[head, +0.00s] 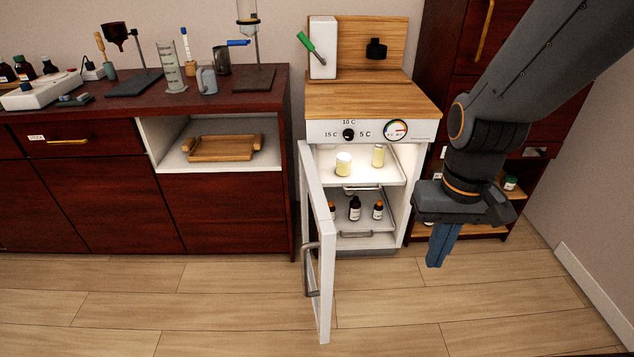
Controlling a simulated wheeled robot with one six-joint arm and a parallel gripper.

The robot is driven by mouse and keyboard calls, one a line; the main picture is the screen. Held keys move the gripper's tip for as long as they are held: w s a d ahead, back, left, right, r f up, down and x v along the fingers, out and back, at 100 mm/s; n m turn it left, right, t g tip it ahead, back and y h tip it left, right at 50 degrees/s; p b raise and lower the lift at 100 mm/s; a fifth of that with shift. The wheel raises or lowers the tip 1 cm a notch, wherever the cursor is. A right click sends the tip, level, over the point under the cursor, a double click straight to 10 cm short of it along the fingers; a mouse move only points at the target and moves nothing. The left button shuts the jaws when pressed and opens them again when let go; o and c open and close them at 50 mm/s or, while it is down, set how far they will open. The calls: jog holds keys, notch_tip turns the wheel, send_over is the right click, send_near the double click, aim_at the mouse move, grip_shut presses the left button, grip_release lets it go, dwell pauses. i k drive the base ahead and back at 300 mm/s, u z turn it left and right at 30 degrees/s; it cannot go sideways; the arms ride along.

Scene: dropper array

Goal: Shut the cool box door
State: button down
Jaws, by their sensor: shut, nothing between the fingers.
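The cool box (370,131) stands under a wooden top, right of the dark red counter. Its white door (318,240) hangs wide open on the left side, swung out toward me, with a grey handle (311,270) on its left face. Inside, pale jars (344,164) sit on the upper shelf and dark bottles (355,208) on the lower one. My gripper (436,262) is shut and empty, pointing down in front of the right side of the cool box. It is well to the right of the door and apart from it.
The dark red counter (220,95) holds glassware, stands and a white device. A wooden tray (210,148) lies in its open niche. A dark red cabinet (455,40) stands behind my arm. The wooden floor (230,310) in front is clear.

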aim_at(306, 246)
jog(key=z, duration=1.5)
jog(key=k, duration=0.85)
jog(key=u, duration=1.65)
jog(key=i, duration=0.65)
